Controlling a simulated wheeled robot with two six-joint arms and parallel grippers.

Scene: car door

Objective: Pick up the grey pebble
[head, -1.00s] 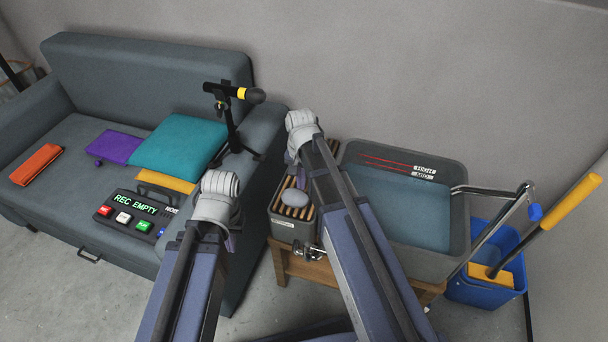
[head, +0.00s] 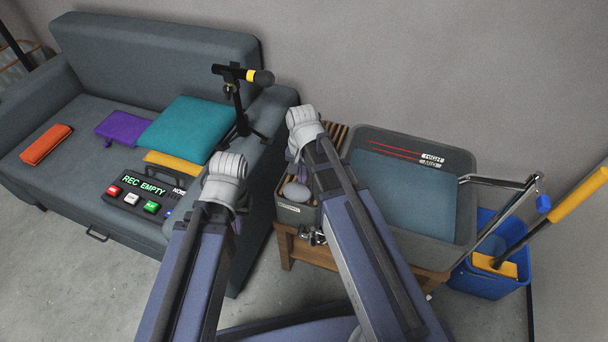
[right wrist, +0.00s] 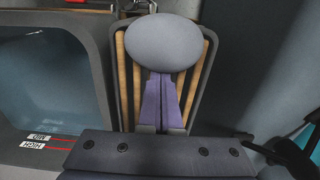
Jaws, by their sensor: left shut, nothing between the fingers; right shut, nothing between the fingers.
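The grey pebble (head: 297,191) is a smooth oval on top of a small grey slatted box (head: 298,213), left of my right arm in the head view. In the right wrist view the pebble (right wrist: 162,43) is large, at the upper middle. My right gripper (right wrist: 163,78) is shut and empty; its purple fingers point at the pebble and end at its lower edge. I cannot tell whether they touch it. My left gripper (head: 236,222) is shut and empty, left of the pebble near the sofa arm, mostly hidden by its wrist.
A grey basin (head: 405,205) stands right of the box on a wooden stand (head: 305,255). A blue bucket (head: 495,280) stands at the right.

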